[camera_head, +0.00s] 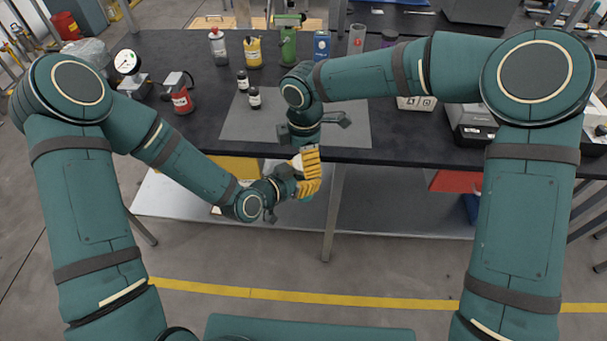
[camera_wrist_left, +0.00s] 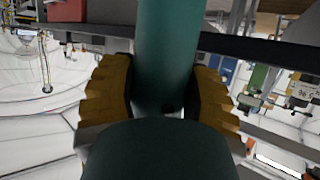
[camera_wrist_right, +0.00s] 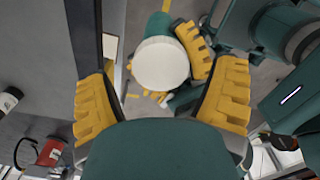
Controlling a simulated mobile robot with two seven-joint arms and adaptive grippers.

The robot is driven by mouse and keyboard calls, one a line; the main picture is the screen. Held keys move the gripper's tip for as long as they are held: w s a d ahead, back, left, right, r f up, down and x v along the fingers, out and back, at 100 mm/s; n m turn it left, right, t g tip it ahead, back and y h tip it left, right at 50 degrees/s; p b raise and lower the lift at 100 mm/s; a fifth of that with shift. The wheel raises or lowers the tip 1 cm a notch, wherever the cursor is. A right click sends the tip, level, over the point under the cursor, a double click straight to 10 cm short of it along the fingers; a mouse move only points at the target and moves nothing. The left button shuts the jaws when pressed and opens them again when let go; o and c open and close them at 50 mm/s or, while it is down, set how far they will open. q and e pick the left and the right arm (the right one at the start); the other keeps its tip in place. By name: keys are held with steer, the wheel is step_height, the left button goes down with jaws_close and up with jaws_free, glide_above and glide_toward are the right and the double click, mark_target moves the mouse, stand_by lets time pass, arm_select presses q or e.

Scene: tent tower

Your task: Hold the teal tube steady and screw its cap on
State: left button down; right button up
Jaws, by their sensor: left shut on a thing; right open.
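The teal tube (camera_wrist_left: 165,50) stands between the yellow fingers of my left gripper (camera_wrist_left: 163,88), which is shut on it. In the head view my left gripper (camera_head: 305,188) holds it in front of the table's near edge, and only a little of the tube (camera_head: 307,198) shows. The white round cap (camera_wrist_right: 160,63) sits over the tube's upper end; how tightly it is threaded I cannot tell. My right gripper (camera_wrist_right: 162,88) is open, pointing down from above, with its fingers on either side of the cap and apart from it in the right wrist view.
A metal shelf (camera_head: 400,215) lies below.

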steer(key=shift+f, duration=0.95)
steer(key=c, duration=1.3)
steer(key=shift+m, duration=1.6)
steer(key=o, duration=1.3)
